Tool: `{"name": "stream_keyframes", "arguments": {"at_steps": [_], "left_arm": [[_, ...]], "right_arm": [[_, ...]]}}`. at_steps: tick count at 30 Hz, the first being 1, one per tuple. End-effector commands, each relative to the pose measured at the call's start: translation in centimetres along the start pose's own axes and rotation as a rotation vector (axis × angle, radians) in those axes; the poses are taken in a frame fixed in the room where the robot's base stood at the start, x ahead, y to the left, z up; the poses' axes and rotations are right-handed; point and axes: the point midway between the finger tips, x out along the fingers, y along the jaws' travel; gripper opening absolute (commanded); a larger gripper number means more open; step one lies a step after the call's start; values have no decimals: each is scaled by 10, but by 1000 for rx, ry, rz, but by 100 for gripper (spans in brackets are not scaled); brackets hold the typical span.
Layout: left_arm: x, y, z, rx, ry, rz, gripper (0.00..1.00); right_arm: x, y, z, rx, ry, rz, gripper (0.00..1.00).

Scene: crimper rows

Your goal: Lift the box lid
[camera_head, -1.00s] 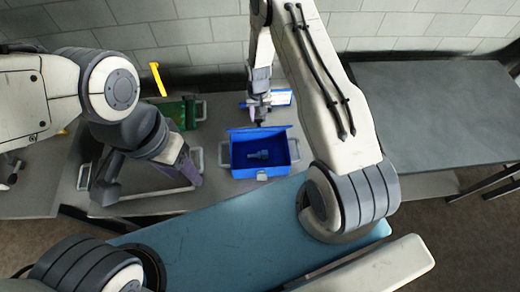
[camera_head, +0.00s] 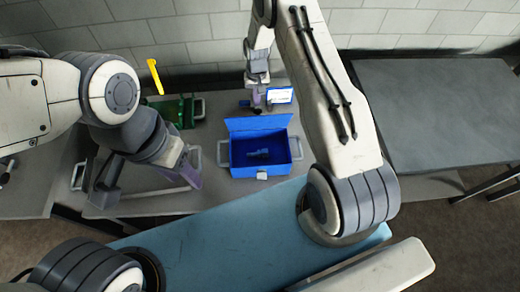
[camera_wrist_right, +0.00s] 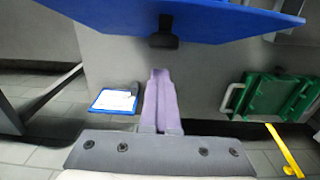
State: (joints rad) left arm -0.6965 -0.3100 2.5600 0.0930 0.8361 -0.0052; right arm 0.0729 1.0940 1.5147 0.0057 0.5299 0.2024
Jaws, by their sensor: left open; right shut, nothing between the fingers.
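The blue box (camera_head: 235,160) stands on the table in the middle of the head view, with a dark blue object (camera_head: 258,154) inside. Its lid (camera_head: 258,124) is raised at the back edge and leans away from the opening. My right gripper (camera_head: 257,108) is behind the lid, shut and empty. In the right wrist view its purple fingers (camera_wrist_right: 160,75) are together, just below the blue lid (camera_wrist_right: 200,20). I cannot tell whether they touch it. My left gripper (camera_head: 190,178) is open and empty, left of the box.
A green box (camera_head: 172,110) stands behind my left arm and also shows in the right wrist view (camera_wrist_right: 275,97). A small blue-and-white panel (camera_head: 280,95) lies behind the blue box. A yellow piece (camera_head: 154,76) is at the back left. The grey table at right (camera_head: 440,110) is clear.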

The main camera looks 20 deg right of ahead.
Motion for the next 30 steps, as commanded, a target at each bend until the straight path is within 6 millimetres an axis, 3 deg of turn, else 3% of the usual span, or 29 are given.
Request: {"name": "stream_keyframes", "arguments": {"at_steps": [12, 23, 26, 30], "left_arm": [[23, -2, 1, 2, 0, 0, 50], [24, -2, 1, 3, 0, 0, 50], [24, -2, 1, 3, 0, 0, 50], [24, -2, 1, 2, 0, 0, 50]], "right_arm": [[2, 0, -29, 0, 1, 0, 0], [0, 0, -33, 0, -1, 0, 0], [0, 0, -33, 0, -1, 0, 32], [0, 0, -33, 0, -1, 0, 32]]}}
